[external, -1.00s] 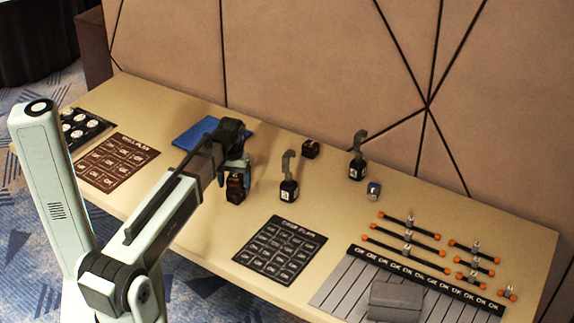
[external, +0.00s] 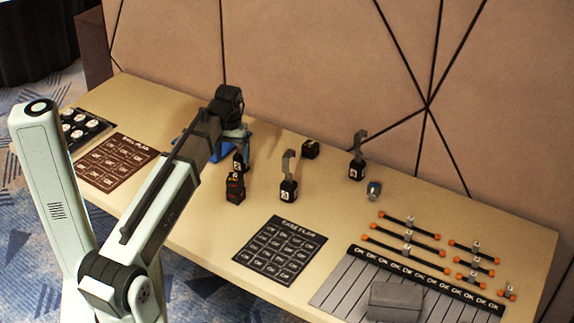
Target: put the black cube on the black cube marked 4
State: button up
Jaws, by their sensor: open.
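Two dark blocks appear stacked on the tan table in the external view, an upper black cube (external: 236,180) with an orange mark and a lower black cube (external: 234,195). I cannot read a 4 on either. My gripper (external: 237,148) is open above and slightly behind this stack, apart from it. A black block with a white label (external: 240,164) shows just below the fingers, behind the stack; its top is hidden by the gripper. Another dark cube (external: 310,149) sits near the wall.
Two black blocks with upright grey hooks (external: 289,190) (external: 357,170) stand to the right. A blue pad (external: 222,150) is partly behind my gripper. A black printed sheet (external: 281,249) lies in front; orange-tipped bars (external: 409,236) lie right.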

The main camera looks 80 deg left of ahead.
jog(key=shift+r, duration=0.55)
